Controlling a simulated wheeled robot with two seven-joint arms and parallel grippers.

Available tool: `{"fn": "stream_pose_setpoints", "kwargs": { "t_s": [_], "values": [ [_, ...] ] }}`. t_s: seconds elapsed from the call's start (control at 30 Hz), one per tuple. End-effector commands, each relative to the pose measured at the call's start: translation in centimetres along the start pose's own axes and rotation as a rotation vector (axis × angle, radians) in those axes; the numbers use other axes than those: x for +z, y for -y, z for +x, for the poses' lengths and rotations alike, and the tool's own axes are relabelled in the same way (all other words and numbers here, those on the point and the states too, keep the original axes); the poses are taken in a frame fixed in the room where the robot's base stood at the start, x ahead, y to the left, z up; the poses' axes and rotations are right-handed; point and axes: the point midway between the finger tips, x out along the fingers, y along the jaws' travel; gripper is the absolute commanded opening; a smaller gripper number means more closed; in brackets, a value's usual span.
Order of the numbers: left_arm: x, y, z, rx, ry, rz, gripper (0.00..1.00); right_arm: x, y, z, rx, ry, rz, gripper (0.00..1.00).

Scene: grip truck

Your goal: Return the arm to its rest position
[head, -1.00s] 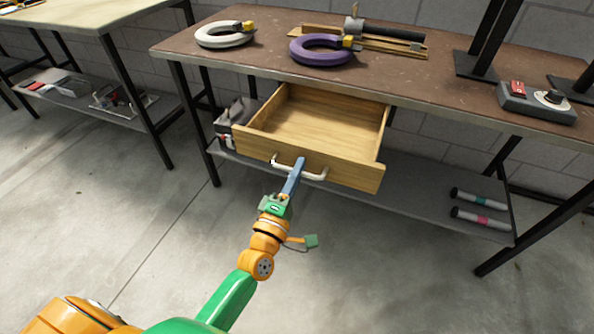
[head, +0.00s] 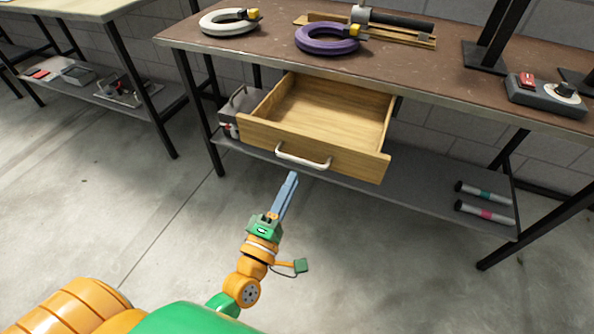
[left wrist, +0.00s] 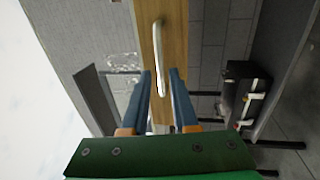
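My left gripper (head: 291,180) is in front of and below the open drawer's handle in the head view, apart from it and with nothing between its fingers. In the left wrist view the two blue fingers (left wrist: 162,75) stand apart, with a gap between them. The wooden drawer (head: 310,150) is pulled out under the workbench and looks empty. Its white handle (head: 303,157) also shows beyond the fingertips in the left wrist view (left wrist: 158,55). My right gripper is not in view.
The brown workbench (head: 240,62) carries a white ring (head: 222,26), a purple ring (head: 322,48) and a grey control box (head: 545,98). A lower shelf (head: 420,190) holds two tubes and a toolbox (head: 235,110). The floor in front is clear.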

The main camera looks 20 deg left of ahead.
Motion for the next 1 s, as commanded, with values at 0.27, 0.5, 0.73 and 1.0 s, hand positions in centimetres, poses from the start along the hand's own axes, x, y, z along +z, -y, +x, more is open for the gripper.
{"fn": "stream_pose_setpoints", "kwargs": {
  "t_s": [0.27,0.5,0.73,1.0],
  "values": [
    [0.0,0.0,-0.2,0.000,0.001,0.000,0.27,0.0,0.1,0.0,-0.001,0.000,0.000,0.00],
    [0.4,2.8,-0.6,-0.078,0.028,0.092,0.27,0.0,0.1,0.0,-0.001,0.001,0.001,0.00],
    [1.4,22.0,-10.5,-0.624,0.395,0.728,0.27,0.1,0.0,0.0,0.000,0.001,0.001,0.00],
    [-0.6,32.6,-28.0,-1.037,0.998,1.159,0.27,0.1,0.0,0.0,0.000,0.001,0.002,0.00]
  ]
}}
